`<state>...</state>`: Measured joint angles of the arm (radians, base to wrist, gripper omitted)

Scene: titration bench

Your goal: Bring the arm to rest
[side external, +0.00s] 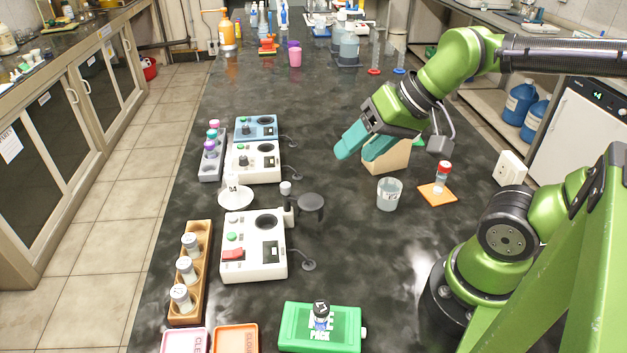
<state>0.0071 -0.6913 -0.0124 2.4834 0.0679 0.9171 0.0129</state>
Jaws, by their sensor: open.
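My gripper (361,147) has teal fingers and hangs over the middle of the dark bench, tilted down and to the left. Its fingers are apart, with nothing between them. It is in front of a tan wooden block (398,157), and whether it touches the block cannot be told. My green arm reaches in from the right. A glass beaker (389,195) of clear liquid stands on the bench below and right of the fingers.
A red-capped vial (442,176) stands on an orange pad (437,195). White devices (253,247) and racks of vials (189,270) line the left. A green tray (345,335) holds a small bottle at the front.

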